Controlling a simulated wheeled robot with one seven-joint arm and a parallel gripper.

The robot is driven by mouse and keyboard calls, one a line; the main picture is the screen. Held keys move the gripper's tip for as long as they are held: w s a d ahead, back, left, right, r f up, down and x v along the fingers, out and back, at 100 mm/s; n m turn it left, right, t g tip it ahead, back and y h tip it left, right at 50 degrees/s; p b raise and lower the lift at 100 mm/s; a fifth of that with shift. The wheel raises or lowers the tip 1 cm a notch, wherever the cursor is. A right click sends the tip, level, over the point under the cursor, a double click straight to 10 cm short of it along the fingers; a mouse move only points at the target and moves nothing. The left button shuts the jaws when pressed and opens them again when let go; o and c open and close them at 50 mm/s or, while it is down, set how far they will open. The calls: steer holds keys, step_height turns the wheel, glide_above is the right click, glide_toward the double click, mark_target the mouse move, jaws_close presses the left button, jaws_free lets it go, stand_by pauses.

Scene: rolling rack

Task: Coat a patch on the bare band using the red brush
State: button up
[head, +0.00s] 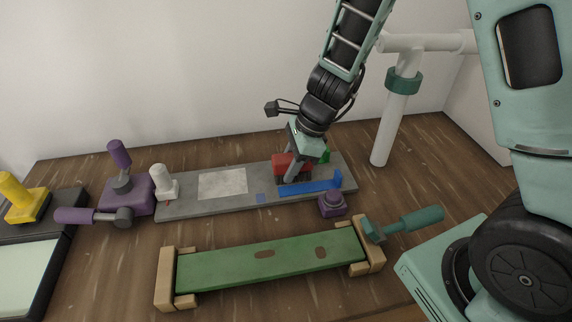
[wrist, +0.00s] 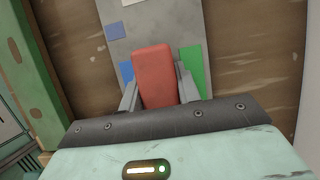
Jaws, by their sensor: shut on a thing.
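My gripper (head: 294,174) is shut on a red block-shaped thing (head: 281,163), which looks like the red brush. In the wrist view, the red block (wrist: 154,72) sits between my two fingers. It is over the right part of a long grey board (head: 237,205); whether it touches the board I cannot tell. The board bears a pale patch (head: 222,184), a small blue square (head: 261,198), a blue strip (head: 312,187) and a green piece (head: 325,156). The brush's underside is hidden. I cannot tell which surface is the bare band.
A green plank (head: 220,266) with brown spots lies between wooden end blocks (head: 165,280) in front. A purple knob (head: 332,203) stands close to the board. A white piece (head: 164,184), purple tools (head: 120,153) and a yellow-handled thing (head: 22,197) are left; a teal-handled tool (head: 420,219) is right.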

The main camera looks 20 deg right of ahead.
step_height(320, 180, up, 6)
steer(key=p, duration=0.6)
steer(key=shift+a, duration=0.1)
stand_by(0.7)
